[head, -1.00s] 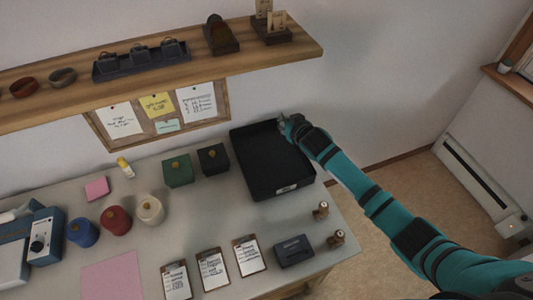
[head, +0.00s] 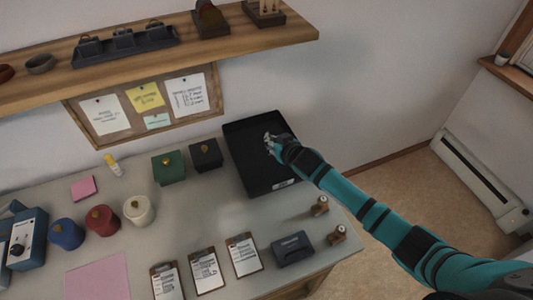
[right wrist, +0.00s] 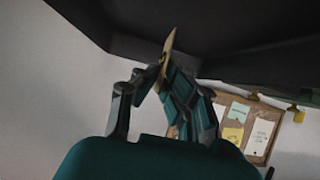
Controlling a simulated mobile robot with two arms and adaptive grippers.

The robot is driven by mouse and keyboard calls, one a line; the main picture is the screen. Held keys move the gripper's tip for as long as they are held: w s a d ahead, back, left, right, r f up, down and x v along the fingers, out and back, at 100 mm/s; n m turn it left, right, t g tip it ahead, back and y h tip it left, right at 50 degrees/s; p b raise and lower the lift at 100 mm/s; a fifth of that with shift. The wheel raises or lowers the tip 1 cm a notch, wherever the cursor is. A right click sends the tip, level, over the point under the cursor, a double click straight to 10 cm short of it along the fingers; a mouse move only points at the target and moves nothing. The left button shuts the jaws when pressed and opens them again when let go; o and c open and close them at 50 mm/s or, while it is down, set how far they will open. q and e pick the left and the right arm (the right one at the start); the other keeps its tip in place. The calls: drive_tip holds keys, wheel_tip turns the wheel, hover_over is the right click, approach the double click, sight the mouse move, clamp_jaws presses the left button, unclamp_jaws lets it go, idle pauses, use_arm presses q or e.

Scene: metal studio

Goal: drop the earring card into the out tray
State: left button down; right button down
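The black out tray (head: 243,140) lies at the back right of the bench in the head view. My right gripper (head: 269,143) is over the tray, towards its right side. In the right wrist view my right gripper (right wrist: 160,78) has its fingertips closed on a thin tan card, the earring card (right wrist: 168,46), seen nearly edge-on. A dark surface, apparently the tray, fills the top of that view. I cannot make out the card in the head view, nor how high it is above the tray floor. My left gripper is not in view.
A green box (head: 169,168) and a black box (head: 205,155) stand left of the tray. Several clipboards, a dark box (head: 292,249) and two small wooden items (head: 320,206) are in front. A wooden shelf (head: 150,65) overhangs the back left.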

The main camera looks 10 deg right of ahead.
drive_tip(key=c, duration=2)
unclamp_jaws()
drive_tip(key=o, duration=0.6)
drive_tip(key=v, duration=1.2)
drive_tip(key=shift+f, duration=0.1)
